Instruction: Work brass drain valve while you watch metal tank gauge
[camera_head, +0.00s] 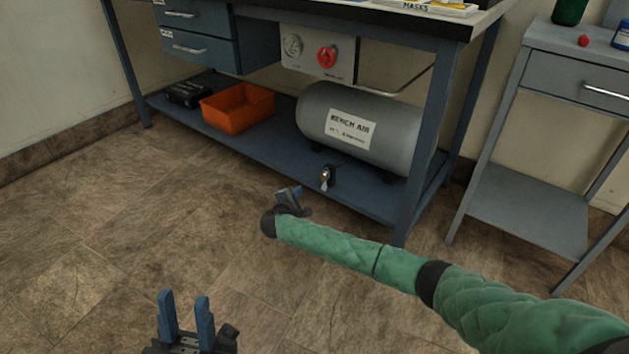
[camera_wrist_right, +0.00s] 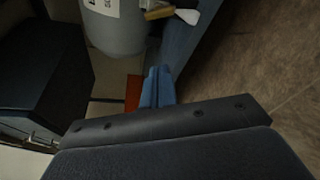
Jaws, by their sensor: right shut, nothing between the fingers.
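The grey metal tank (camera_head: 315,110), labelled "BENCH AIR", lies on the bench's lower shelf. The drain valve (camera_head: 324,178) shows small at the shelf's front edge, below the tank, with a dark round part beside it. In the right wrist view the brass valve body (camera_wrist_right: 158,13) and its pale lever (camera_wrist_right: 187,17) are at the top. I cannot make out a gauge face on the tank. My right gripper (camera_head: 291,196) is shut and empty, left of and slightly below the valve, apart from it. My left gripper (camera_head: 186,308) is open and empty above the floor.
An orange bin (camera_head: 238,110) and a black case (camera_head: 187,93) share the lower shelf (camera_head: 270,150). A panel with a grey round fitting and a red knob (camera_head: 327,56) hangs under the benchtop. A bench leg (camera_head: 430,135) stands right of the valve. A grey side table (camera_head: 525,210) stands at right.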

